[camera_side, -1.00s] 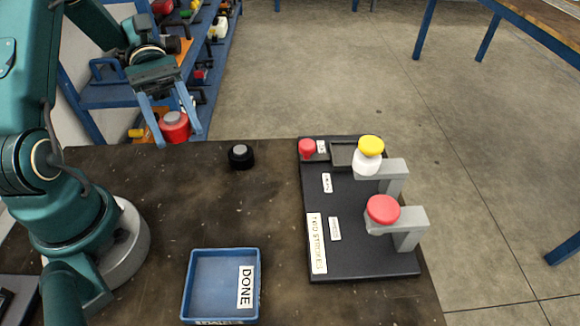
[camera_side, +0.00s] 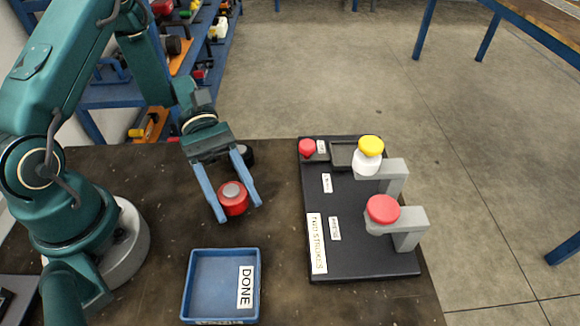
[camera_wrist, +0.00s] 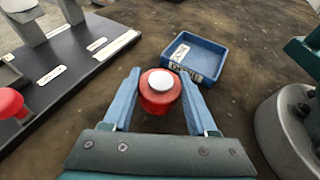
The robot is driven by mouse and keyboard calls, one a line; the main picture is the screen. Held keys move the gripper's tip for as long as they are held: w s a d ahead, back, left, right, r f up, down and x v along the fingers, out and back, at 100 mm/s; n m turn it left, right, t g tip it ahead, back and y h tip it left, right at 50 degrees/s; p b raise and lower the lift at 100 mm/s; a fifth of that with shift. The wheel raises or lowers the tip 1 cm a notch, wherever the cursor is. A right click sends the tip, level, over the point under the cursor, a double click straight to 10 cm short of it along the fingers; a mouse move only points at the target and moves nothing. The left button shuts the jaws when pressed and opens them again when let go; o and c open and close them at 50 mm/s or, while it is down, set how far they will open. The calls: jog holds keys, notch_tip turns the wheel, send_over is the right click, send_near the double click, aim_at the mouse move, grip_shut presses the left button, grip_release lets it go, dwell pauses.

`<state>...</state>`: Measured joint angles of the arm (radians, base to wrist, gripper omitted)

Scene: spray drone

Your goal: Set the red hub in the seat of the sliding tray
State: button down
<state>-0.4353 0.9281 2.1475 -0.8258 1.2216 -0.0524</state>
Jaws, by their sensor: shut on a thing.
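The red hub (camera_side: 233,204), a short red cylinder with a grey-white top disc, is held between the two blue fingers of my gripper (camera_side: 238,211). The wrist view also shows the hub (camera_wrist: 158,103) upright between the fingers. It appears held above the table, left of the black board. The sliding tray (camera_side: 342,146) is a small dark grey tray at the far end of the board, with a red knob (camera_side: 306,147) at its left. My gripper is well left of and nearer than the tray. I cannot make out the inside of its seat clearly.
The black board (camera_side: 345,262) carries two grey brackets, one under a yellow-topped white button (camera_side: 370,147), one under a red button (camera_side: 383,209). A blue DONE bin (camera_side: 205,255) stands at the front. A black round piece (camera_side: 247,154) is partly hidden behind my gripper.

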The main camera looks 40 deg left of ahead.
jog(key=shift+f, duration=1.15)
jog(key=shift+f, duration=0.25)
jog(key=shift+c, duration=1)
grip_release()
